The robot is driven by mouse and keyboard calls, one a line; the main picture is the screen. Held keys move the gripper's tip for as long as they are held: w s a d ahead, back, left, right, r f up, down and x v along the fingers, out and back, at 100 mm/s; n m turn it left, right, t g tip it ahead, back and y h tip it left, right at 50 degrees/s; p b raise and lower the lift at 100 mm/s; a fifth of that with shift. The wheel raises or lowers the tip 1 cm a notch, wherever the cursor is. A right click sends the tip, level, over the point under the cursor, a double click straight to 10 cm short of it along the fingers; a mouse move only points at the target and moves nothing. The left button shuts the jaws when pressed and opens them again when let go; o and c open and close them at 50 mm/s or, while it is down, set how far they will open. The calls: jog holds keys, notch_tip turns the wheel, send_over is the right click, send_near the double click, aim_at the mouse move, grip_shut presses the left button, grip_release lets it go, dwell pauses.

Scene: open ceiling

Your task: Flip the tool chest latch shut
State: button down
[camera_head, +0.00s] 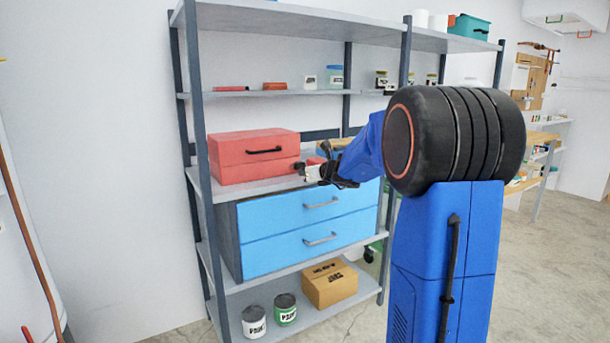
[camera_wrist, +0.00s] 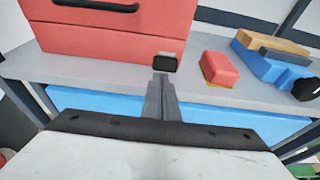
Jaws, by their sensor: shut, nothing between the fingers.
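The red tool chest (camera_head: 245,158) stands on the grey shelf, its lid down, with a dark handle (camera_head: 264,150) on its front. In the wrist view the chest (camera_wrist: 90,42) fills the upper left. My gripper (camera_head: 312,172) is at the chest's right front corner. In the wrist view my gripper's fingers (camera_wrist: 162,82) are together and empty, and their tips are close to the dark piece. I cannot tell whether they touch.
A red block (camera_wrist: 220,68) and a blue tool with a wooden part (camera_wrist: 268,62) lie right of the chest. A blue drawer unit (camera_head: 290,236) sits on the shelf below. Paint cans (camera_head: 285,308) and a cardboard box (camera_head: 330,286) are lower down. Another shelf hangs above.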

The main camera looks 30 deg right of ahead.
aim_at(301, 167)
jog(key=shift+w+r, duration=0.55)
jog(key=shift+r, duration=0.6)
jog(key=shift+w+r, duration=0.5)
jog(key=shift+r, duration=0.6)
jog(key=shift+w+r, duration=0.55)
jog(key=shift+r, duration=0.6)
